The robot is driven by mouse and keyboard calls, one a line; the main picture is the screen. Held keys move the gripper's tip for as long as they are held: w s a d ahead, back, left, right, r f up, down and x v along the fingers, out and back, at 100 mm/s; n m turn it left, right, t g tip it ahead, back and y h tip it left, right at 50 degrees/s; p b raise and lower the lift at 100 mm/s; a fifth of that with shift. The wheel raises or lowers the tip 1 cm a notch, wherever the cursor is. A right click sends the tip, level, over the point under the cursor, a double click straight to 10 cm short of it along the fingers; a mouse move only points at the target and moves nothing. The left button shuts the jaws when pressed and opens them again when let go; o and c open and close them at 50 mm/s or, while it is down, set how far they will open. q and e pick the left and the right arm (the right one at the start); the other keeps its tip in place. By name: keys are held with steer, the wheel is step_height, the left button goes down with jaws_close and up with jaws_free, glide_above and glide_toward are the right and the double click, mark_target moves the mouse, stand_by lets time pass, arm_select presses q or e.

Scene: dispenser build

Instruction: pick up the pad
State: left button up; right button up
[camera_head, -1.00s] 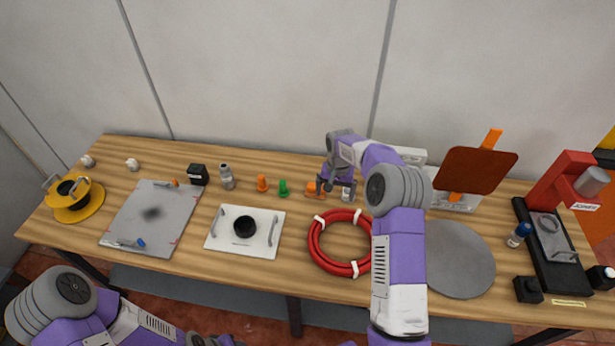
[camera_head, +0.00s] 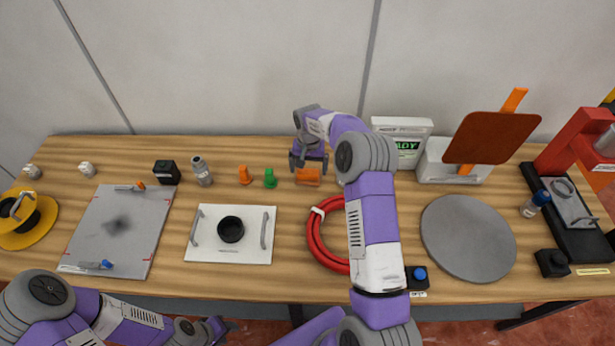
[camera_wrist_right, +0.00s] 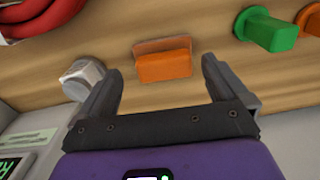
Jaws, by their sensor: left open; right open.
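The orange block that looks like the pad (camera_head: 308,177) lies on the wooden table near its back, with a thin flange beside its raised part. It also shows in the right wrist view (camera_wrist_right: 165,66). My right gripper (camera_head: 309,166) is open above it. In the right wrist view the fingers (camera_wrist_right: 163,78) stand apart on either side of the block, and no contact is visible. My left gripper (camera_head: 218,328) is low at the front edge of the picture, away from the block and partly cut off.
A green peg (camera_head: 270,179) and an orange peg (camera_head: 244,175) stand left of the block. A red hose coil (camera_head: 318,240) lies in front, partly behind my right arm. A white display box (camera_head: 408,155) stands right.

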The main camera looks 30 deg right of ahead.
mark_target(308, 174)
steer(key=f, duration=0.5)
steer(key=shift+w+b, duration=0.2)
steer(key=shift+b, duration=0.1)
steer(key=c, duration=0.8)
steer(key=shift+r, duration=0.1)
step_height(308, 174, up, 10)
steer(key=shift+f+p, duration=0.1)
steer(key=shift+p, duration=0.5)
